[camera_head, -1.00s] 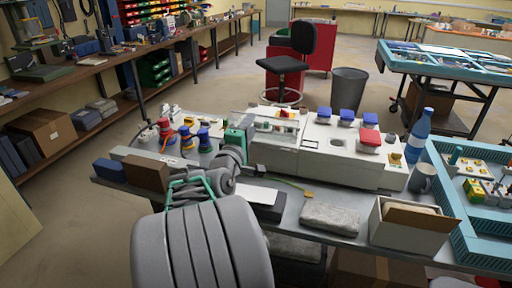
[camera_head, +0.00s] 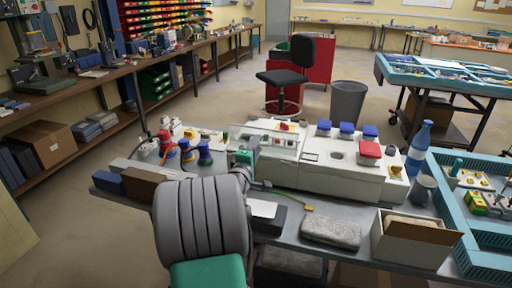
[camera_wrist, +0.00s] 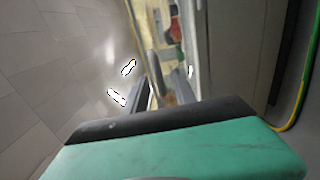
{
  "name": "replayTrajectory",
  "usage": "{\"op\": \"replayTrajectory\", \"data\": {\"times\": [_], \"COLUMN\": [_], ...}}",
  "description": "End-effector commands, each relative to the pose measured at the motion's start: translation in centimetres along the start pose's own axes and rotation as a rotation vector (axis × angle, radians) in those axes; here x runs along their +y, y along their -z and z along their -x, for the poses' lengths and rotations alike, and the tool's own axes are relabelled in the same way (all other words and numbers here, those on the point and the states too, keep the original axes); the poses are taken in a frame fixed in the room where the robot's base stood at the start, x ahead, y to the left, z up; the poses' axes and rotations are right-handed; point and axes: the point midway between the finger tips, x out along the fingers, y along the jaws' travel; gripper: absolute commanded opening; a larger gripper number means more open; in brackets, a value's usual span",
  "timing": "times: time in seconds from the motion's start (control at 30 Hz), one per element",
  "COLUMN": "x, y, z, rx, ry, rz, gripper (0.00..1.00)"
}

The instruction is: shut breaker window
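The white socket box (camera_head: 335,172) stands on the grey bench in the head view. Its breaker window area (camera_head: 279,142) is on the left part of the box, with small breakers showing there. I cannot tell how far the window's cover is open. My gripper (camera_head: 245,157) is at the box's left front, close to the window area, mostly hidden behind my arm. In the wrist view my gripper's dark fingers (camera_wrist: 160,92) reach along a pale box edge. The fingers are blurred and partly hidden, so their opening is unclear. I see nothing clearly held.
Blue and red socket covers (camera_head: 369,149) sit on the box's right part. Red and blue plugs (camera_head: 186,150) stand to its left. A blue bottle (camera_head: 418,148), a mug (camera_head: 424,189), a grey slab (camera_head: 331,231) and an open carton (camera_head: 412,238) occupy the right side.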

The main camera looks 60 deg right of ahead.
Motion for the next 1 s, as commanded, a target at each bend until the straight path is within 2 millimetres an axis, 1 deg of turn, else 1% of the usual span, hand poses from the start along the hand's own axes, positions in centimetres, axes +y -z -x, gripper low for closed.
{"op": "replayTrajectory", "data": {"times": [0.03,0.4,1.0], "x": [0.00,0.00,0.00], "y": [0.00,-0.02,-0.04], "z": [0.01,0.03,0.03], "rx": [0.000,-0.001,-0.001], "ry": [0.000,0.000,0.000], "rz": [0.000,0.000,0.000], "gripper": [0.29,0.00,0.00]}}
